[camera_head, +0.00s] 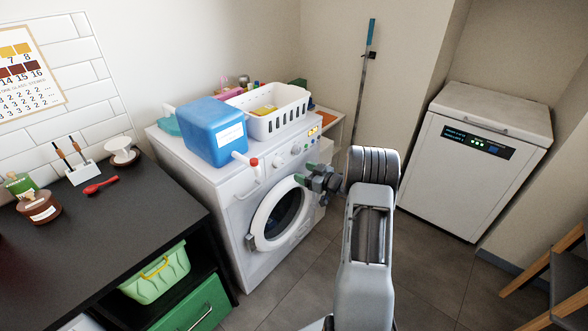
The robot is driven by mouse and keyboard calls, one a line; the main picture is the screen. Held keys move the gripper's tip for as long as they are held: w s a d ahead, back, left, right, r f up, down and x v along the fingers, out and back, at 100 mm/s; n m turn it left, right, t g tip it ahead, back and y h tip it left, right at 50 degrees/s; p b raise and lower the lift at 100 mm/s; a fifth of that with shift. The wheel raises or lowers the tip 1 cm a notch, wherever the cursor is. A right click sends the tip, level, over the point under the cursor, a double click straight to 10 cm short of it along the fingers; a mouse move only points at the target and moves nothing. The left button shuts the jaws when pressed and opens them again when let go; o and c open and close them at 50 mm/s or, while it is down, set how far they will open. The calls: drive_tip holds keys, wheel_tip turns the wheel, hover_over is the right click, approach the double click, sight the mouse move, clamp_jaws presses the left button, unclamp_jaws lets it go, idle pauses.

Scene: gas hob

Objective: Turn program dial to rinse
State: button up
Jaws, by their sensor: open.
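The washing machine (233,200) stands in the middle, with a round door below its front panel. A small white program dial (296,150) shows on the right part of that panel, near a lit yellow display (313,132). Its markings and pointer are too small to read. My gripper (312,181) is open and empty, in front of the machine's right side. In the picture it lies below and right of the dial, apart from it. The gripper covers part of the machine's right front.
A blue box (212,131) and a white basket (268,122) stand on the machine. A dark counter (110,235) holding jars lies left. A white appliance (480,170) with a lit panel stands right. A wooden frame is at the lower right. Some tiled floor is clear.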

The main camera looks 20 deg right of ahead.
drive_tip(key=shift+v, duration=1.55)
